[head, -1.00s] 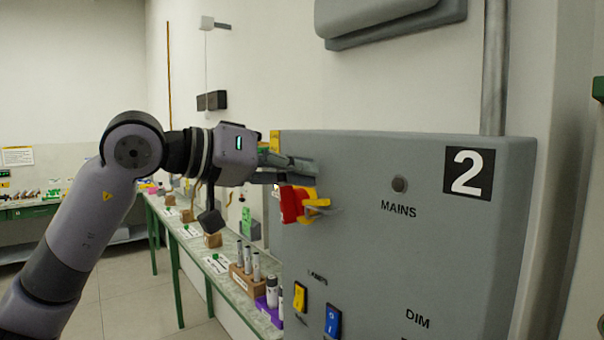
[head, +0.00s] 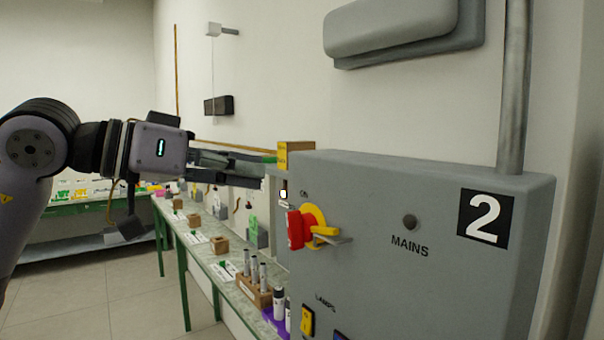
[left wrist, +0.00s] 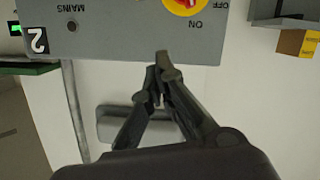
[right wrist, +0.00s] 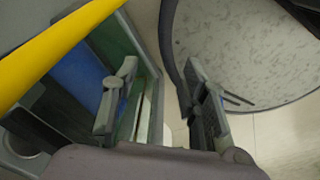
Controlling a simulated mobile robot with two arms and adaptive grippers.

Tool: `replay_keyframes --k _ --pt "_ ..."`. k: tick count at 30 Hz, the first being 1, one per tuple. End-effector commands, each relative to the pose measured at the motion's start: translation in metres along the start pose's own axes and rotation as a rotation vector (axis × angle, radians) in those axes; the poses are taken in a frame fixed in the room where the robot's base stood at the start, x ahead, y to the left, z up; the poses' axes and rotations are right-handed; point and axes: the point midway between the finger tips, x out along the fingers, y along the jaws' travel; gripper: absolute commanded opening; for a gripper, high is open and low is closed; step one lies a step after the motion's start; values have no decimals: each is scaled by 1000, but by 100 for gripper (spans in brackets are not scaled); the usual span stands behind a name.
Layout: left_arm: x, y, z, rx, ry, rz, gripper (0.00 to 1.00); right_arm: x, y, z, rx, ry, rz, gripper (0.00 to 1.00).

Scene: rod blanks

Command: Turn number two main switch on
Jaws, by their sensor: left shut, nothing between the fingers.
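The number two main switch is a red and yellow rotary knob (head: 307,229) on the grey panel (head: 400,285), left of the MAINS lettering. Its ON label shows just above it. A black plate with a white 2 (head: 486,215) is at the panel's right. My left gripper (head: 264,170) is shut and empty, up and left of the knob and apart from it. In the left wrist view the knob (left wrist: 185,4) is cut off by the top edge, with ON and OFF beside it. My right gripper (right wrist: 160,95) is open, away from the panel.
A yellow box (head: 295,154) is behind the panel's top left corner. A long bench (head: 228,268) with rod blanks in a wooden block (head: 254,290) runs along the wall. A yellow lamp switch (head: 307,320) is below the knob. A grey pipe (head: 513,90) rises above the panel.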

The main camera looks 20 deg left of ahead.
Motion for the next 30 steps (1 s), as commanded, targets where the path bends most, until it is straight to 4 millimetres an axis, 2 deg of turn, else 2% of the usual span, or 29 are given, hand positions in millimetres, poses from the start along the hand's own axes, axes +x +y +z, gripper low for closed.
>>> replay_keyframes --k 1,8,11,21,24,30 --pt "-1 1 -5 26 -5 -8 0 -13 0 -3 0 3 0 40" --pt "15 1 -1 63 -7 -10 0 -20 -1 -3 1 2 -1 40" --pt "31 1 -2 62 -9 -8 0 -28 -1 -3 1 1 -2 40" --pt "105 1 -3 60 -9 -8 0 -63 -1 -6 1 -1 -2 40" --pt "106 -2 17 59 -10 -11 0 -65 -1 -6 1 -1 -2 40" --pt "110 -3 34 61 -7 -11 0 -70 -1 -6 1 -2 -2 40"
